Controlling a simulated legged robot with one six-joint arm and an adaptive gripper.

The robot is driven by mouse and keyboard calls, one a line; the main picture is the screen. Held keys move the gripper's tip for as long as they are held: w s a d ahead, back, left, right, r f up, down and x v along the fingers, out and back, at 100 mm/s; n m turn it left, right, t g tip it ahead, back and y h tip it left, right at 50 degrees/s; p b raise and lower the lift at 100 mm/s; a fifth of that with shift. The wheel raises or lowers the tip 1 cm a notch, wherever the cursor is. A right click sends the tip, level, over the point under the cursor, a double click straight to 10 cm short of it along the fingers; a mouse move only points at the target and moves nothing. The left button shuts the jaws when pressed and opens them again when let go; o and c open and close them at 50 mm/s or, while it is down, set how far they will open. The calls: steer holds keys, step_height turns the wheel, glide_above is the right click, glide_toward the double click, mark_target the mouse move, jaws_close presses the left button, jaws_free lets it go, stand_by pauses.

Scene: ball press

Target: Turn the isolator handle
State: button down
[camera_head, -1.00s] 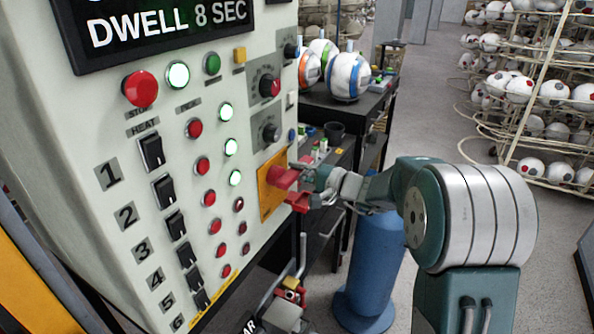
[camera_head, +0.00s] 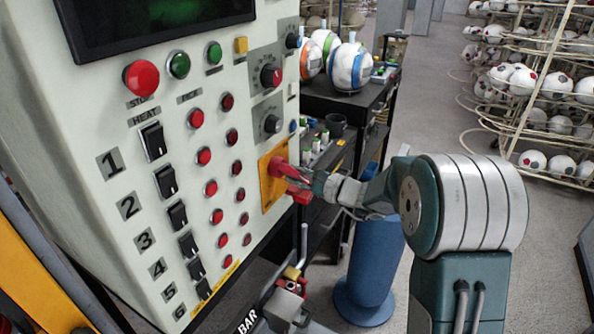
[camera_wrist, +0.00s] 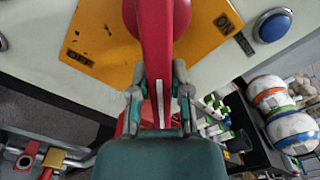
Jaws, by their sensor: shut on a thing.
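The red isolator handle (camera_head: 278,166) sits on a yellow plate (camera_head: 268,192) on the front of the pale control panel. My gripper (camera_head: 302,179) is at the handle, shut on it. In the wrist view the red handle (camera_wrist: 156,45) runs down between the two fingers of my gripper (camera_wrist: 159,100), one finger on each side. The yellow plate (camera_wrist: 100,42) behind it carries an OFF label (camera_wrist: 76,57) at left and an ON label (camera_wrist: 226,22) at right. The fingertips are small and partly hidden in the head view.
The panel's display (camera_head: 160,20) is dark, and its lamps look unlit. A red stop button (camera_head: 141,79), black switches and knobs (camera_head: 271,76) share the panel. A blue cylinder (camera_head: 370,275) stands below my arm. Ball racks (camera_head: 540,90) are at the right.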

steer(key=m, duration=0.1)
steer(key=s+f+m, duration=0.1)
steer(key=m, duration=0.2)
steer(key=shift+s+a+f+m, duration=0.2)
steer(key=shift+a+m, duration=0.1)
steer(key=shift+a, duration=0.1)
steer(key=shift+s+a+f+m, duration=0.1)
steer(key=shift+s+a+m, duration=0.1)
steer(key=shift+m, duration=0.5)
steer(key=shift+s+a+m, duration=0.1)
steer(key=shift+s+m, duration=0.1)
steer(key=shift+m, duration=0.5)
steer(key=shift+s+a+f+m, duration=0.1)
steer(key=shift+s+a+m, duration=0.1)
steer(key=shift+m, duration=0.5)
steer(key=c, duration=0.6)
jaws_free()
steer(key=shift+o, duration=0.2)
steer(key=shift+r, duration=0.15)
steer(key=shift+d, duration=0.1)
